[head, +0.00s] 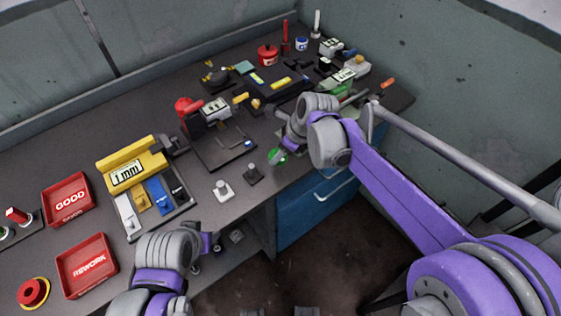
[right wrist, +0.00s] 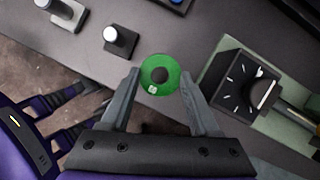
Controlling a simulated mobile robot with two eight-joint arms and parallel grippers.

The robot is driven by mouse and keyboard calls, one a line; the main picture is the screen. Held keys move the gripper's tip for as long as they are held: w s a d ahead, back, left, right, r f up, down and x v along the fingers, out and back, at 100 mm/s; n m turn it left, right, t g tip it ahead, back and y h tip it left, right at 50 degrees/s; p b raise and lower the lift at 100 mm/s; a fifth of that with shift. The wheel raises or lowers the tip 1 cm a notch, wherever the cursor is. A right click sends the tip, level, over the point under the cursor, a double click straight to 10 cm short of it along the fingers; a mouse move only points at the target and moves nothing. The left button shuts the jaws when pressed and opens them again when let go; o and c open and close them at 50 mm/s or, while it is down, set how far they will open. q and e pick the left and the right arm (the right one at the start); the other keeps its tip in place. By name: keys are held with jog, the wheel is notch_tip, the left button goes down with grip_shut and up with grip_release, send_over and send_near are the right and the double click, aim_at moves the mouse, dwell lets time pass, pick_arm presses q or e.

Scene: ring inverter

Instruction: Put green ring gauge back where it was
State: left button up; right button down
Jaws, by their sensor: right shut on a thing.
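The green ring gauge (right wrist: 160,71) is between the two fingers of my right gripper (right wrist: 162,82) in the right wrist view. My right gripper is shut on it, with its hole facing the camera. In the head view the ring (head: 277,156) shows as a small green patch by the bench's front edge, and the arm hides most of the gripper. A short post on a black base (right wrist: 120,40) stands bare, up and left of the ring; beside it is a bare post on a pale base (right wrist: 62,12). My left gripper (head: 217,246) is at the front edge, its fingers unclear.
A black-faced box with a knob (right wrist: 243,82) stands close to the right of the ring. Red GOOD (head: 68,212) and REWORK (head: 66,279) trays lie at the left. A yellow 1mm block (head: 127,174) and a tool tray (head: 183,205) fill the middle.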

aim_at(281, 169)
jog(key=shift+f, duration=2.3)
jog(key=shift+f, duration=0.2)
jog(key=shift+c, duration=0.6)
grip_release()
jog(key=shift+r, duration=0.2)
